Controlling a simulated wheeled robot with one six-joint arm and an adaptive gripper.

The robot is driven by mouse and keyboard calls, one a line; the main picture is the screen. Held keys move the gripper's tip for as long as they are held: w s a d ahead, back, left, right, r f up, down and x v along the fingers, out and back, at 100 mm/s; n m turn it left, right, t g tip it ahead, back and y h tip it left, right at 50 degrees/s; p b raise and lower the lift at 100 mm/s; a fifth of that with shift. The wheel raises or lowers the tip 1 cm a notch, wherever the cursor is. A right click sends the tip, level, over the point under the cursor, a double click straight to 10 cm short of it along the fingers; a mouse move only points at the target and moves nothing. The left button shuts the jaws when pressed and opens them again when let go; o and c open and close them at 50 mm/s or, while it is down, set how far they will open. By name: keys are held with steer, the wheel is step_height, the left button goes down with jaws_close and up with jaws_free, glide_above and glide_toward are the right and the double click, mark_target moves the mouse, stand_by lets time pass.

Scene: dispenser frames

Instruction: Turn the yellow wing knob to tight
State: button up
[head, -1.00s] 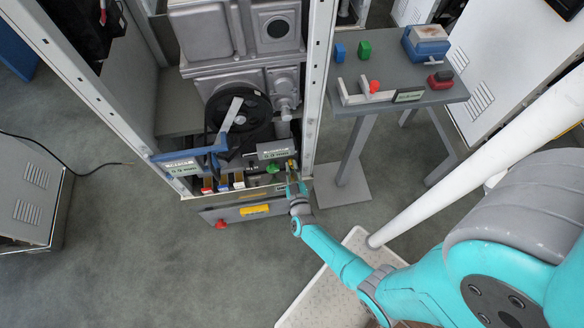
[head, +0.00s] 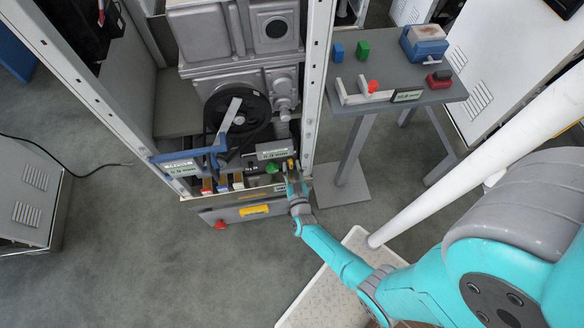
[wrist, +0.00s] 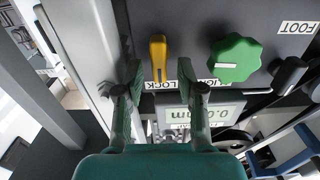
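The yellow wing knob (wrist: 158,58) sits on the grey panel in the wrist view, its wing running up and down the picture. A label reading LOCK is beside it, partly covered by a finger. My gripper (wrist: 160,76) is open, with one finger to the left of the knob and one to the right. Gaps show on both sides, so the fingers look apart from the wing. In the head view my gripper (head: 292,174) is at the low right corner of the machine frame, and the yellow knob (head: 291,163) shows just beyond it as a small patch.
A green knob (wrist: 235,58) is right of the yellow one, with a black knob (wrist: 290,75) beyond. A small display (wrist: 198,118) is below the label. A grey frame post (wrist: 80,50) stands close left. A side table (head: 440,103) with small blocks stands to the right.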

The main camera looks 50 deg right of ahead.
stand_by(0.5)
steer(key=n, duration=0.2)
steer(key=shift+w+a+n, duration=0.1)
steer(key=shift+n, duration=0.3)
steer(key=v, duration=1.1)
steer(key=s+a+r+n+y, duration=0.2)
steer(key=s+r+n, duration=0.2)
steer(key=s+r, duration=0.3)
steer(key=s+a+r+n+t+y, duration=0.1)
steer(key=s+a+r+n+y, duration=0.1)
steer(key=s+r, duration=0.5)
steer(key=shift+s+a+r+n+y, duration=0.4)
steer(key=shift+s+a+n, duration=0.25)
steer(key=shift+n, duration=0.25)
steer(key=s+a+r+m+y, duration=0.1)
steer(key=s+a+r+y, duration=0.1)
steer(key=r, duration=0.8)
steer(key=s+a+r+m+y, duration=0.1)
steer(key=s+a+r+y, duration=0.2)
steer(key=r, duration=0.7)
steer(key=shift+s+a+r+m+y, duration=0.35)
steer(key=shift+a+y, duration=0.25)
steer(key=shift+a, duration=0.5)
